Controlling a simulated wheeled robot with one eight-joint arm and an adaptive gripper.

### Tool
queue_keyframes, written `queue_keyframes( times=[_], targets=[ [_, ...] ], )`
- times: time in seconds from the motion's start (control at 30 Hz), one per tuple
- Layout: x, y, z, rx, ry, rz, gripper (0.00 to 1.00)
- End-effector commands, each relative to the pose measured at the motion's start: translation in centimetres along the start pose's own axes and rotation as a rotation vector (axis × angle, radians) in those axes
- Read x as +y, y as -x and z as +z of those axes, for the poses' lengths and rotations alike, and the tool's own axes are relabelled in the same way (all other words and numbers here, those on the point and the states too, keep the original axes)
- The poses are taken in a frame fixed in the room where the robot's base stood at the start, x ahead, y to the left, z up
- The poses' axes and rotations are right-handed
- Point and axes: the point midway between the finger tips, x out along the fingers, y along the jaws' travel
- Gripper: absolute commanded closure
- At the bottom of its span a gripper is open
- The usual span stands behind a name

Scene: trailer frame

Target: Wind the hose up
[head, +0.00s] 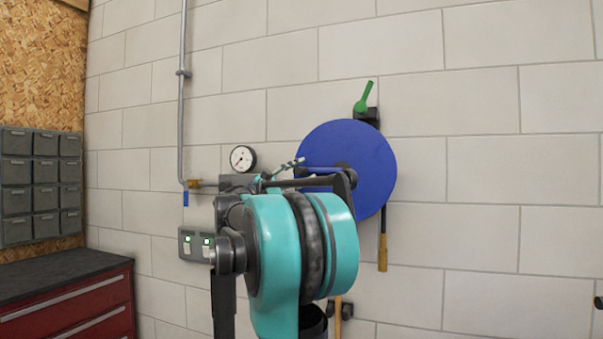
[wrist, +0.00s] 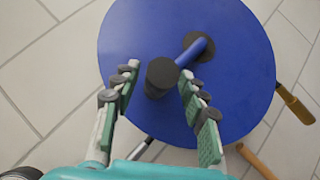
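The hose reel is a large blue disc (head: 365,160) on the block wall; it fills much of the wrist view (wrist: 225,110). A blue crank arm (wrist: 190,52) runs from its dark hub (wrist: 203,46) to a round black knob (wrist: 162,74). My gripper (wrist: 159,82) is open, with one green-padded finger on each side of the knob. A small gap shows at the left finger; I cannot tell whether the right one touches. No hose is clearly visible.
A green lever (head: 365,97) sits above the reel. A gauge (head: 243,158), a pipe with a brass fitting (head: 196,183) and a switch box (head: 193,244) are to the left. A wooden handle (head: 382,253) hangs below the reel. A red drawer cabinet (head: 70,300) stands lower left.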

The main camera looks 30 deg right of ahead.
Motion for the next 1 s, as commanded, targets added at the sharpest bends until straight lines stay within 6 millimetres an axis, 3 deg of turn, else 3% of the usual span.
queue_keyframes(
  times=[0.37,0.8,1.0],
  targets=[
    [0.1,0.9,0.0,0.001,-0.001,0.003,0.56],
    [0.1,9.2,-0.1,0.003,-0.002,0.003,0.56],
    [0.1,11.5,0.0,0.001,0.0,0.002,0.56]
  ],
)
